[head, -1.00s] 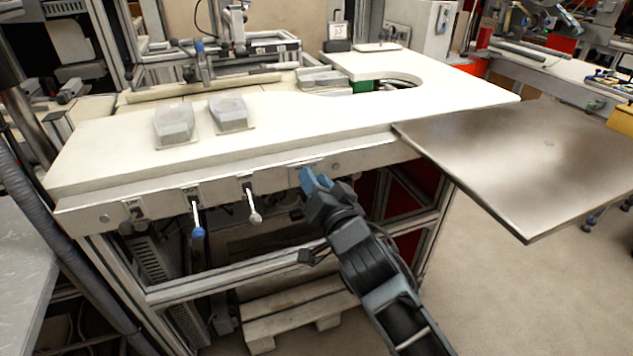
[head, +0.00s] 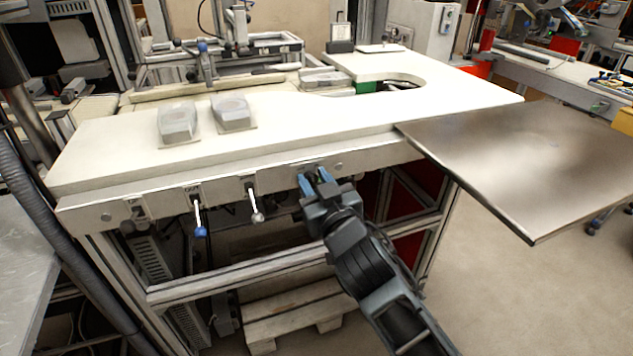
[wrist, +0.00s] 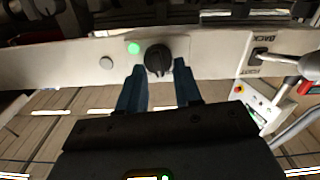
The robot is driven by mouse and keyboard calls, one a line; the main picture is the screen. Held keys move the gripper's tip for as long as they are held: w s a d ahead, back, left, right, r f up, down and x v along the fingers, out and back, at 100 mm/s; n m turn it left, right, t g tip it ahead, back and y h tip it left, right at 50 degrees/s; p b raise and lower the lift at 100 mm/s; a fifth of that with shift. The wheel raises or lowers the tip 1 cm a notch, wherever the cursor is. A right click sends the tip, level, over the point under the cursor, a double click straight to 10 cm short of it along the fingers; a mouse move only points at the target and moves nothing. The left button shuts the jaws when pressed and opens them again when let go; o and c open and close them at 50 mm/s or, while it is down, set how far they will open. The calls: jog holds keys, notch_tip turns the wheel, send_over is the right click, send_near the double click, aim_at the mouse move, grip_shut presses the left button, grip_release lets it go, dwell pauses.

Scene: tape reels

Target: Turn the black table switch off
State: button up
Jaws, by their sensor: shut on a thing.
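The black table switch (wrist: 158,60) is a round black knob on the pale front rail of the table (head: 390,120). It shows in the wrist view between my fingertips; in the head view my gripper hides it. My gripper (head: 313,182) is at the front rail, with its blue fingers one on each side of the knob, and it is shut on it. My gripper also shows in the wrist view (wrist: 160,82). A green light (wrist: 134,48) is lit beside the knob.
A white-tipped lever (head: 257,216) and a blue-tipped lever (head: 200,230) hang from the rail, left of my gripper in the head view. A brown metal plate (head: 520,165) juts out at the right. Two clear-topped boxes sit on the table.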

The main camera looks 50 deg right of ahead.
jog(key=n, duration=0.5)
jog(key=shift+w+a+f+n+p, duration=0.1)
jog(key=shift+w+a+n+p, duration=0.1)
jog(key=shift+n+p, duration=0.1)
dwell(0.5)
jog(key=o, duration=1)
jog(key=shift+o, duration=0.2)
jog(key=shift+s, duration=0.1)
jog(key=b+v, duration=0.2)
jog(key=v, duration=0.5)
jog(key=shift+s+a, duration=0.25)
jog(key=shift+s, duration=0.05)
